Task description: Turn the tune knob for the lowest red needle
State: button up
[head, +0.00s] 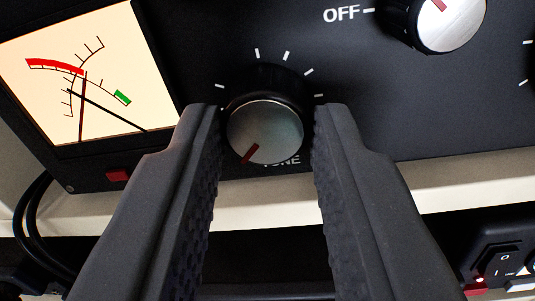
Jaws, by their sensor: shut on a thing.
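The tune knob (265,132) is a round black knob with a silver face and a dark red pointer mark, which points to the lower left. White tick marks ring it, and its label is partly covered below it. My gripper (268,118) has one dark finger on each side of the knob and is shut on it. The meter (60,40) at the upper left has a lit cream face, with a red needle (83,110) standing nearly upright and a black needle (110,113) slanting down to the right. The face carries a red band and a small green mark.
Another silver-faced knob (447,22) marked OFF stands at the upper right of the black panel (400,110). A small red square (118,175) sits below the meter. Black cables (27,225) hang at the left. A black switch (500,262) is at the lower right.

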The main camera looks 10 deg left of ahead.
jog(key=shift+m, duration=0.6)
jog(key=o, duration=1)
jog(key=shift+d, duration=0.1)
jog(key=shift+s, duration=0.1)
jog(key=s+b, duration=0.2)
jog(key=s, duration=1.1)
jog(key=shift+s+d+f+b, duration=0.15)
jog(key=shift+s+d+b, duration=0.15)
jog(key=shift+b, duration=0.1)
